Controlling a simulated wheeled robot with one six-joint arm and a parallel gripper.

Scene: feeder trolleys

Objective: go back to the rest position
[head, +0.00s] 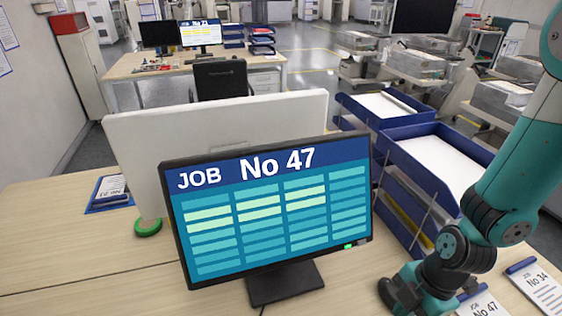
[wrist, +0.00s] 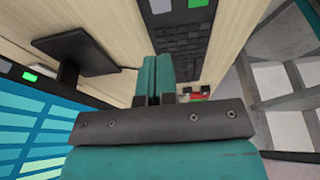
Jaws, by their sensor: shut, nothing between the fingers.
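My gripper (wrist: 158,82) shows in the wrist view with its two teal fingers pressed together and nothing between them. It is above the light wooden desk (head: 70,240), pointing toward a dark keyboard (wrist: 180,42). In the head view my teal arm comes down at the right edge, beside the blue trays, and the fingers cannot be made out there. The monitor (head: 275,215) reads "JOB No 47" and stands left of my arm. A card marked No 47 (head: 482,304) lies by my arm, and a card marked No 34 (head: 541,290) lies right of it.
Blue stacked trays (head: 432,131) with white paper stand behind my arm, close to it. A white panel (head: 215,130) stands behind the monitor. A green ring (head: 148,228) and a blue-backed card (head: 110,192) lie on the left. Trolleys with grey bins (head: 415,62) stand beyond.

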